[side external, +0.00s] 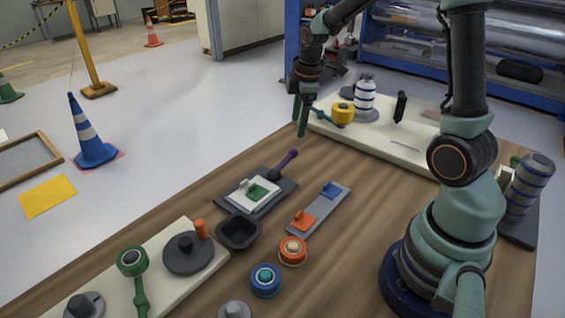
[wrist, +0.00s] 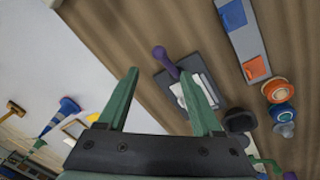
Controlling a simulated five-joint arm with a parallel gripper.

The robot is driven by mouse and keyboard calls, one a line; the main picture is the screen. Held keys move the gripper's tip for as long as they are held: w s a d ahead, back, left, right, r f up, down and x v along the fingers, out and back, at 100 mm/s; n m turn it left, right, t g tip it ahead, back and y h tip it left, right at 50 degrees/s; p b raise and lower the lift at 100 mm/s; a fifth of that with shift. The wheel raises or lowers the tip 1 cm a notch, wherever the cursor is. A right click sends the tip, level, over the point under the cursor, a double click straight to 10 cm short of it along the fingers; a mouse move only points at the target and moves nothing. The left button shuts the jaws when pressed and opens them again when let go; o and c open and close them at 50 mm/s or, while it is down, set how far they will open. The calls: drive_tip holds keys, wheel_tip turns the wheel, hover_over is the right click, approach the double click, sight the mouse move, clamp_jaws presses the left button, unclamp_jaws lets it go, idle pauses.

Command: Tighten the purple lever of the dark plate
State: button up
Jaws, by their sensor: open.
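The dark plate (side external: 281,197) lies on the wooden table, left of centre in the side view. Its purple lever (side external: 285,162) rises tilted from the far right corner of the plate. A white piece with a green block (side external: 257,191) sits on the plate. My gripper (side external: 311,126) is open and empty, above the table beyond the lever and apart from it. In the wrist view, the purple lever (wrist: 165,62) shows past and between my fingertips (wrist: 159,72). The dark plate (wrist: 207,62) is partly hidden behind my right finger there.
A grey strip (side external: 322,211) with blue and orange blocks lies right of the plate. A black bowl (side external: 239,232) stands close in front. Orange (side external: 292,251) and blue (side external: 265,281) round pieces are nearer. A pale board (side external: 385,147) with a yellow roller (side external: 343,113) stands behind.

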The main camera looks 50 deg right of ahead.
drive_tip(key=shift+r, duration=0.2)
drive_tip(key=shift+w, duration=0.25)
drive_tip(key=c, duration=1)
drive_tip(key=w+m+g, duration=0.1)
drive_tip(key=w+m, duration=0.1)
drive_tip(key=w, duration=0.1)
drive_tip(key=w+a+r+m+g, duration=0.1)
drive_tip(key=w+m, duration=0.1)
drive_tip(key=w+m+g, duration=0.1)
drive_tip(key=w+m, duration=0.1)
drive_tip(key=w, duration=0.1)
drive_tip(key=shift+w+a+r+y, duration=0.25)
drive_tip(key=shift+w+r+y, duration=0.1)
drive_tip(key=shift+r+y, duration=0.05)
clamp_jaws()
drive_tip(key=shift+w+a+r+m+g, duration=0.1)
drive_tip(key=shift+w+a+m+g, duration=0.25)
drive_tip(key=shift+m, duration=0.2)
drive_tip(key=shift+w+a+m+g, duration=0.2)
drive_tip(key=shift+w+m+g, duration=0.05)
drive_tip(key=shift+m+g, duration=0.25)
